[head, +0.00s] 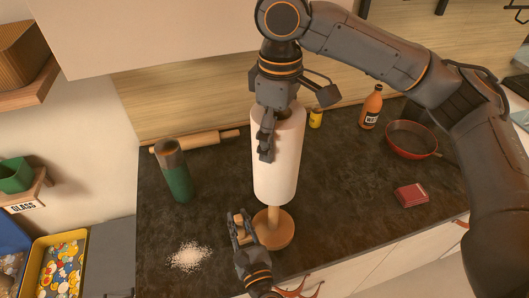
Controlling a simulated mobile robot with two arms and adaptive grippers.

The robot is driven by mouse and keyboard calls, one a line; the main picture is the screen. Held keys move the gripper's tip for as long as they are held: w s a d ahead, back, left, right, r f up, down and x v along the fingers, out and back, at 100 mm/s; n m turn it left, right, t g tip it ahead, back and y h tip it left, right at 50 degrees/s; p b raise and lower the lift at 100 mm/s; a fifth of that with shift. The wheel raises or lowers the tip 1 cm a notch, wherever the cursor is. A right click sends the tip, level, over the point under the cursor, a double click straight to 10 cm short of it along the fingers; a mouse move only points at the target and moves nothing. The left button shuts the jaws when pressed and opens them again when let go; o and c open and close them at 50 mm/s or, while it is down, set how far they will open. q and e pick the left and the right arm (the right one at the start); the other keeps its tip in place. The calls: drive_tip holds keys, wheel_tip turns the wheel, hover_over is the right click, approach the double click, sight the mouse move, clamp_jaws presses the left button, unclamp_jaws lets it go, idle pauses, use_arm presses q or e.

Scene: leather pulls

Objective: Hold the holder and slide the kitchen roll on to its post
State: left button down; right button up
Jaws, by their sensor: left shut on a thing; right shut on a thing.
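The white kitchen roll (278,165) is upright over the wooden holder (275,232) in the head view. A short length of the holder's post (273,211) shows between the roll's lower end and the round base. The roll is apart from the base; the post's upper part is hidden. My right gripper (267,145) comes from above and is shut on the roll's upper end, with one finger down its front. My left gripper (240,226) is low at the base's left side, shut on a small wooden part of the holder.
A dark green cylinder (178,180) and a rolling pin (195,140) are at left on the dark worktop. White grains (188,257) lie at front left. An orange bottle (371,107), a red pan (411,139) and a red packet (410,194) are at right. A small yellow jar (316,118) stands behind.

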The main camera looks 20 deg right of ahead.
drive_tip(key=shift+f, duration=6.45)
drive_tip(key=shift+f, duration=2.4)
drive_tip(key=o, duration=1.4)
drive_tip(key=shift+o, duration=0.2)
drive_tip(key=shift+r, duration=0.1)
wheel_tip(320, 180, up, 12)
drive_tip(key=shift+f, duration=0.1)
